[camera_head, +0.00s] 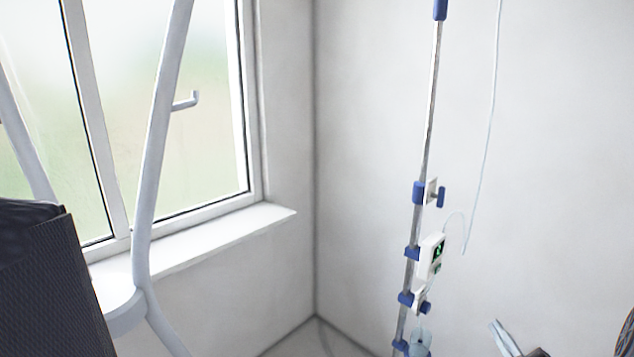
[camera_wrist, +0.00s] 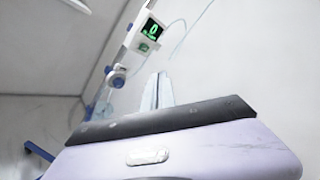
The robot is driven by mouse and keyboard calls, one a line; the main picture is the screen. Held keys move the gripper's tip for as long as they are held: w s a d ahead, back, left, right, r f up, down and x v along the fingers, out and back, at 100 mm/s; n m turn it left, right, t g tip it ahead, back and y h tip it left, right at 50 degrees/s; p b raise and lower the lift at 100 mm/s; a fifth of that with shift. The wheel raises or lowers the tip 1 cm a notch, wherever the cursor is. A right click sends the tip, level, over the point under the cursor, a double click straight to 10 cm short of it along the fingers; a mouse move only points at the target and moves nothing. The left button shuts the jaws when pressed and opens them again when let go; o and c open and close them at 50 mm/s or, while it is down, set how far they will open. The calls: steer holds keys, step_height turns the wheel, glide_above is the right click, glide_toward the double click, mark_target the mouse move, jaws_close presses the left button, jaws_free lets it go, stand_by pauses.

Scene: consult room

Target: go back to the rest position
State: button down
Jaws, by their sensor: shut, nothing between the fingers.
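My gripper (camera_head: 497,326) shows at the bottom right of the head view, with its pale fingers pointing up and to the left. The fingers are together and hold nothing. In the wrist view the pale fingers (camera_wrist: 157,92) stand up side by side past a dark edge and a lavender body that look like my own gripper housing. In the head view the fingers are to the right of the lower part of the IV pole (camera_head: 428,110). I cannot tell the exact distance between them. Most of my arm is out of the picture.
The pole carries blue clamps and a white pump (camera_head: 431,255) with a green display, also in the wrist view (camera_wrist: 150,32). A thin tube (camera_head: 489,120) hangs beside it. A pale curved stand (camera_head: 158,130) rises before the window at left. A dark textured panel (camera_head: 55,285) fills the lower left.

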steer(key=w+a+r+n+g+y, duration=0.1)
steer(key=w+a+r+n+y, duration=0.15)
steer(key=a, duration=0.25)
steer(key=w+a+r+n+y, duration=0.2)
steer(key=a+y, duration=0.2)
steer(key=a, duration=0.2)
steer(key=s+a+r+n+g+y, duration=0.3)
steer(key=a+n+g, duration=0.1)
steer(key=a, duration=0.6)
steer(key=s+a+r+n+g+y, duration=0.3)
steer(key=a+n+g, duration=0.1)
steer(key=a, duration=0.6)
steer(key=s+a+n+g+h, duration=0.3)
steer(key=s+a+n+g, duration=0.4)
steer(key=s, duration=0.7)
steer(key=s+d+n+t+h, duration=0.3)
steer(key=s+h, duration=0.3)
steer(key=shift+d+r, duration=0.2)
steer(key=shift+r, duration=0.25)
